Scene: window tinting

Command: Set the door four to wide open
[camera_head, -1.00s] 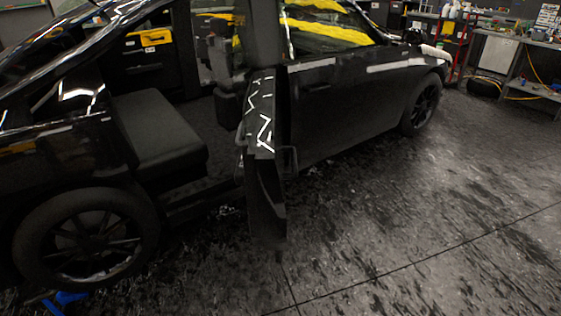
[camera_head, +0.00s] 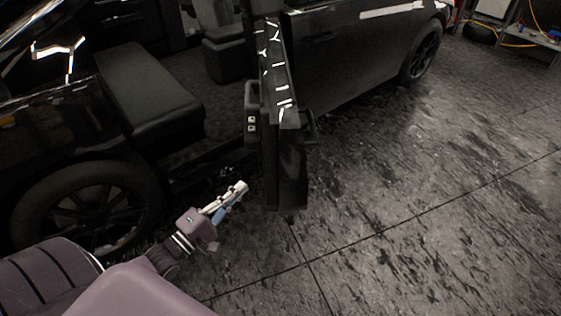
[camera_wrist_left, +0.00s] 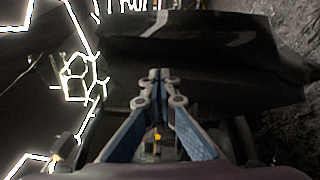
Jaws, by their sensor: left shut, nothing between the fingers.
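The open rear door (camera_head: 288,150) of a black car stands out from the body in the head view, seen nearly edge-on, with its inner side to the left. The rear door opening beside it shows a dark seat (camera_head: 150,90). My left gripper (camera_head: 242,187) is shut and empty, just left of the door's lower part. In the left wrist view the closed fingertips (camera_wrist_left: 160,73) point at a dark panel (camera_wrist_left: 200,50) that looks like the door; whether they touch it I cannot tell. My right gripper is in neither view now.
The car's rear wheel (camera_head: 90,215) is left of my left gripper. The closed front door (camera_head: 340,55) lies beyond the open one. The dark floor (camera_head: 430,210) to the right is clear. A shelf (camera_head: 530,35) stands at the far right.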

